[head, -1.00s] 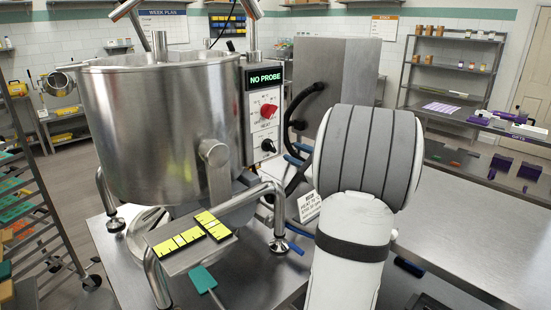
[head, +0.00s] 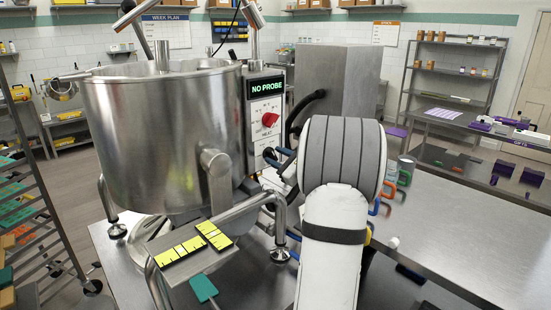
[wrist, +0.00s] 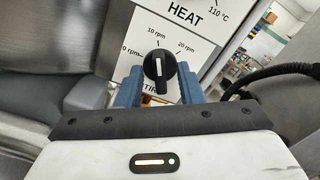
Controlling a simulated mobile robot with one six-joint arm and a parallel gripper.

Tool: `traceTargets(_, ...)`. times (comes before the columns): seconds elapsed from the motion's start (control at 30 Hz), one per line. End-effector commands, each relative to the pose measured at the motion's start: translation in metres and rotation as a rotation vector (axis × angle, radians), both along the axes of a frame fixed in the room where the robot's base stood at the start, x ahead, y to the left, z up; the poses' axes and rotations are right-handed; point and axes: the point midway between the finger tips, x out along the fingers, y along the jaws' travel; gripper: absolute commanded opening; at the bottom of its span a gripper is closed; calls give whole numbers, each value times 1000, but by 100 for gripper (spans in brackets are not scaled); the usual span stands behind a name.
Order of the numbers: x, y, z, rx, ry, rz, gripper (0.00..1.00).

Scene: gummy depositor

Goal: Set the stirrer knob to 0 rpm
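The black stirrer knob (wrist: 161,80) sits on the white control panel (wrist: 206,50) in the wrist view. Its white line points up, close to the 10 rpm mark. The 0 rpm mark is to its left and the 20 rpm mark to its right. My gripper (wrist: 159,86) is open, with one blue finger on each side of the knob; slight gaps seem to show, but contact is hard to judge. In the head view my gripper (head: 277,160) is at the lower panel and mostly hides the knob.
The red heat knob (head: 269,119) is just above, under a display (head: 267,87) reading NO PROBE. The big steel kettle (head: 165,135) stands left of the panel. A black cable (wrist: 275,70) curves close on the right.

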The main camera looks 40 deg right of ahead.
Motion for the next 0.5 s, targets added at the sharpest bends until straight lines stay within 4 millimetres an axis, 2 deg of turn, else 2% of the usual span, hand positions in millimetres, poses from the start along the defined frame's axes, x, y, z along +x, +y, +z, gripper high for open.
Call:
traceTargets(0.07, 0, 0, 0, 0, 0, 0, 31)
traceTargets(0.43, -1, 0, 0, 0, 0, 0, 1)
traceTargets(0.5, -1, 0, 0, 0, 0, 0, 0)
